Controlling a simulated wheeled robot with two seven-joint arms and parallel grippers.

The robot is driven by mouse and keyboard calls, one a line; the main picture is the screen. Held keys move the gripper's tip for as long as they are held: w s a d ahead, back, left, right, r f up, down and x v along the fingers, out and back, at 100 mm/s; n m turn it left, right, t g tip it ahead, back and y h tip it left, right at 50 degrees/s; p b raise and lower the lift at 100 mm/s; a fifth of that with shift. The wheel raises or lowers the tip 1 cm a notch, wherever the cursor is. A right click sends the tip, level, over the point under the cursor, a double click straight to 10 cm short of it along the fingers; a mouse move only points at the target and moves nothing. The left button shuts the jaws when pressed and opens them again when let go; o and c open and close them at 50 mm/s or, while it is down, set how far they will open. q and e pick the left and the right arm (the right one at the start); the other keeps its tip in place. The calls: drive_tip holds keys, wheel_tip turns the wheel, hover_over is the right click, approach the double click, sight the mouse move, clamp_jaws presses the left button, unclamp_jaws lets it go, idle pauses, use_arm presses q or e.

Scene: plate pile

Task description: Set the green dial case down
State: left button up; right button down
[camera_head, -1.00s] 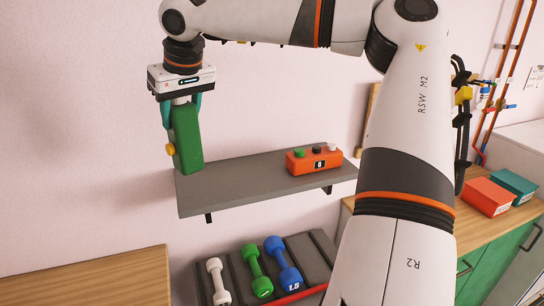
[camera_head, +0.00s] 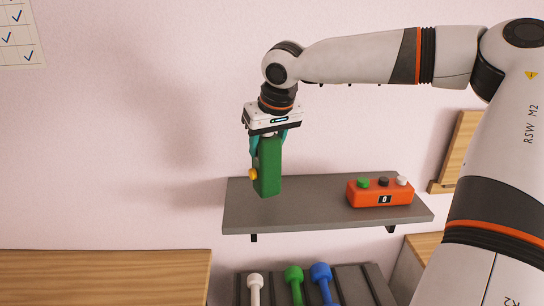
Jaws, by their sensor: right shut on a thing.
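The green dial case (camera_head: 268,166) is a tall green block with a yellow knob on its left side. My right gripper (camera_head: 269,137) is shut on its top and holds it upright. The case is at the left part of the grey wall shelf (camera_head: 310,211); its lower end shows against the shelf top, and I cannot tell whether it touches. The case's dial face is not visible. My left gripper is not in view.
An orange box (camera_head: 365,197) with green, black and white buttons and a "0" display stands on the shelf's right part. Below are white, green and blue dumbbells (camera_head: 320,273) on a rack. A wooden top (camera_head: 105,275) is at lower left. The shelf middle is clear.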

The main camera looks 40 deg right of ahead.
sight(268, 157)
drive_tip(key=f, duration=0.3)
drive_tip(key=shift+d+f, duration=0.25)
drive_tip(key=shift+d, duration=0.1)
drive_tip(key=shift+a, duration=0.15)
drive_tip(key=shift+f, duration=0.1)
drive_tip(key=shift+f, duration=0.15)
drive_tip(key=c, duration=0.6)
unclamp_jaws()
drive_tip(key=shift+s, duration=0.1)
drive_tip(key=shift+c, duration=0.2)
drive_tip(key=shift+r, duration=0.25)
drive_tip(key=v, duration=1.1)
drive_tip(key=shift+r+b, duration=0.4)
